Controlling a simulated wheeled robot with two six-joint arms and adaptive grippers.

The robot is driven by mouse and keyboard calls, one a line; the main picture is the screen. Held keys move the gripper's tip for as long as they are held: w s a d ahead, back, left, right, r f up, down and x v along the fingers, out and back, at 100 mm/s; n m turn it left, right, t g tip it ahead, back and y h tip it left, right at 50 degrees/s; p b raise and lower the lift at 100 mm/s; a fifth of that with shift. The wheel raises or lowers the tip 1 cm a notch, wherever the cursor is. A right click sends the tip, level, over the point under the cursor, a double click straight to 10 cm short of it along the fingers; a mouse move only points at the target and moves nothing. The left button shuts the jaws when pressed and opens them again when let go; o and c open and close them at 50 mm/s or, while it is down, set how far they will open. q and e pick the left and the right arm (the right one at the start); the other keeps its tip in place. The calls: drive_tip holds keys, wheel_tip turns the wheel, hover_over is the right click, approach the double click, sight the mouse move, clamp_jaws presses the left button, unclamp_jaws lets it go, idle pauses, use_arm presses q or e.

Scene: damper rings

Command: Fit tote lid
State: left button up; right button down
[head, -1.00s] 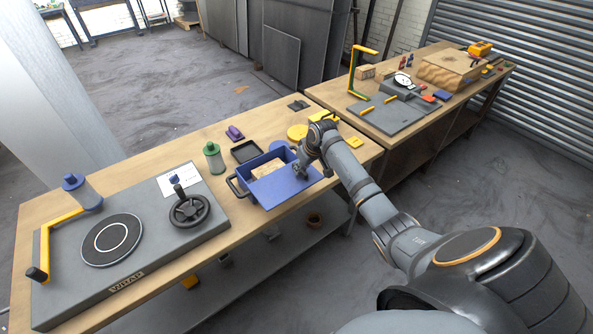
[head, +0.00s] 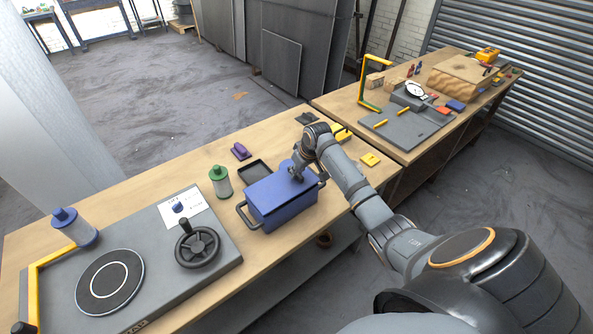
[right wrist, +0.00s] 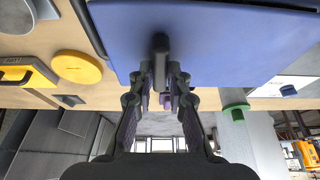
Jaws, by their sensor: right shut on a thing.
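The blue tote (head: 270,216) stands on the near bench with a dark handle on its left end. The flat blue lid (head: 272,191) lies over its top and hides the inside; I cannot tell whether it is fully seated. My right gripper (head: 297,175) is at the lid's far right part, shut on its dark handle. In the right wrist view the lid (right wrist: 225,40) fills the upper middle, and its dark handle (right wrist: 160,48) stands between the fingers of the right gripper (right wrist: 160,78). My left gripper is not in view.
A black tray (head: 254,171) and a green-capped jar (head: 220,182) stand close behind and left of the tote. A grey board with a handwheel (head: 198,246) lies to the left. A yellow disc (right wrist: 77,67) shows in the right wrist view.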

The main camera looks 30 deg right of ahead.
drive_tip(key=shift+s+r, duration=0.15)
drive_tip(key=shift+s, duration=0.05)
drive_tip(key=shift+w, duration=0.3)
drive_tip(key=shift+p, duration=0.6)
drive_tip(key=shift+s+f, duration=0.15)
drive_tip(key=shift+f, duration=0.75)
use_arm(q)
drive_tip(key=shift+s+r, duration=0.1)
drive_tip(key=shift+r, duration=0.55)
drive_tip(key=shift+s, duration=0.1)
use_arm(e)
drive_tip(key=shift+f, duration=0.25)
